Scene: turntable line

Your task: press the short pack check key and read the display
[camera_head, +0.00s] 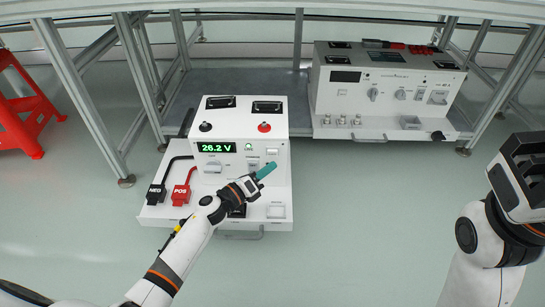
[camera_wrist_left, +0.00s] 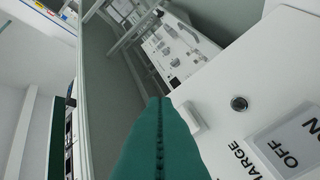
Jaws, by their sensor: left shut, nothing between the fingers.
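The white tester (camera_head: 215,130) stands on a pull-out shelf. Its green-lit display (camera_head: 216,147) reads 26.2 V, and a green lamp (camera_head: 248,146) glows beside it. A small white key (camera_head: 271,152) is on the right of the front panel; its label is too small to read. My left gripper (camera_head: 266,171) has teal fingers, shut and empty, in front of the panel just below that key. In the left wrist view a white key (camera_wrist_left: 194,117) is close beside the fingers (camera_wrist_left: 160,110); contact cannot be told. My right gripper (camera_head: 525,165) is at the far right, fingers unclear.
Black NEG (camera_head: 156,193) and red POS (camera_head: 181,194) connectors lie on the shelf's left side. An ON/OFF rocker (camera_wrist_left: 290,140) is near the key. A second white unit (camera_head: 385,85) stands behind right. Metal frame legs (camera_head: 80,100) and a red stool (camera_head: 25,115) are left.

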